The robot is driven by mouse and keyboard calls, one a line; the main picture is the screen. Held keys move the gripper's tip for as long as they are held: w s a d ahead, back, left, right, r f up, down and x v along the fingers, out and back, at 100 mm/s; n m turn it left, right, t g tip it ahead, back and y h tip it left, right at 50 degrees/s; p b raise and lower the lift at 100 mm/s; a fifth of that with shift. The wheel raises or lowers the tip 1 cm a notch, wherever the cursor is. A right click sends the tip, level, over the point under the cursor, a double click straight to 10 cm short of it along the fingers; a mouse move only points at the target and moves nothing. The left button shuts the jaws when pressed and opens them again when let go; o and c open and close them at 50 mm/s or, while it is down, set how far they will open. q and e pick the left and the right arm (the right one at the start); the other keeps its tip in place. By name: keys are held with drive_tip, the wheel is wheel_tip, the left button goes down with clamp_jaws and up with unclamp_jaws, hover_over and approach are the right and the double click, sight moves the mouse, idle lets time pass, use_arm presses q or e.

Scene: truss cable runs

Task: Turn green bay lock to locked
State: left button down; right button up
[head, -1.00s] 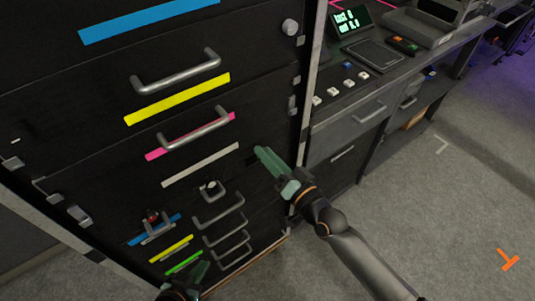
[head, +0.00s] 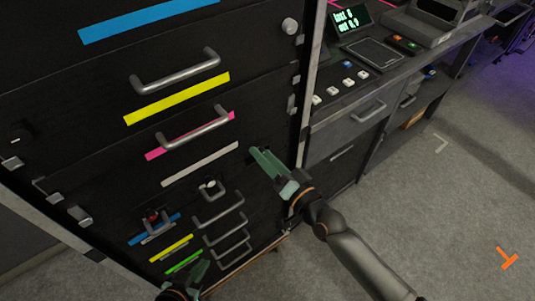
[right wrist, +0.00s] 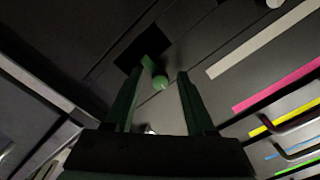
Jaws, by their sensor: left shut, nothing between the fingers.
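The green bay lock (right wrist: 158,80) shows in the right wrist view as a small green knob with a green bar beside a dark square recess (right wrist: 140,46). It lies ahead of my right gripper, between the lines of its fingers and apart from them. In the head view my right gripper (head: 264,164) is at the cabinet's right side with its fingers apart; the lock cannot be made out there. The fingers also show apart in the right wrist view (right wrist: 158,100). My left gripper (head: 199,270) is shut and empty, low by the cabinet front. Whether the lock is turned cannot be told.
The dark cabinet front carries metal drawer handles (head: 178,72) and coloured strips, including a yellow strip (head: 177,98) and a green strip (head: 184,261). A small red-topped knob (head: 153,218) sits lower left. A desk with a console (head: 372,53) stands right.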

idle(0.3)
drive_tip(key=v, duration=1.2)
drive_tip(key=shift+s, duration=0.2)
drive_tip(key=shift+d, duration=0.1)
drive_tip(key=s+d+f+n+g+h+p, duration=0.4)
drive_tip(key=s+d+f+h, duration=0.4)
drive_tip(key=f, duration=0.5)
drive_tip(key=shift+s+d+g+p, duration=0.7)
drive_tip(key=shift+s+d+p, duration=0.1)
drive_tip(key=shift+s+p, duration=0.25)
drive_tip(key=shift+a, duration=0.15)
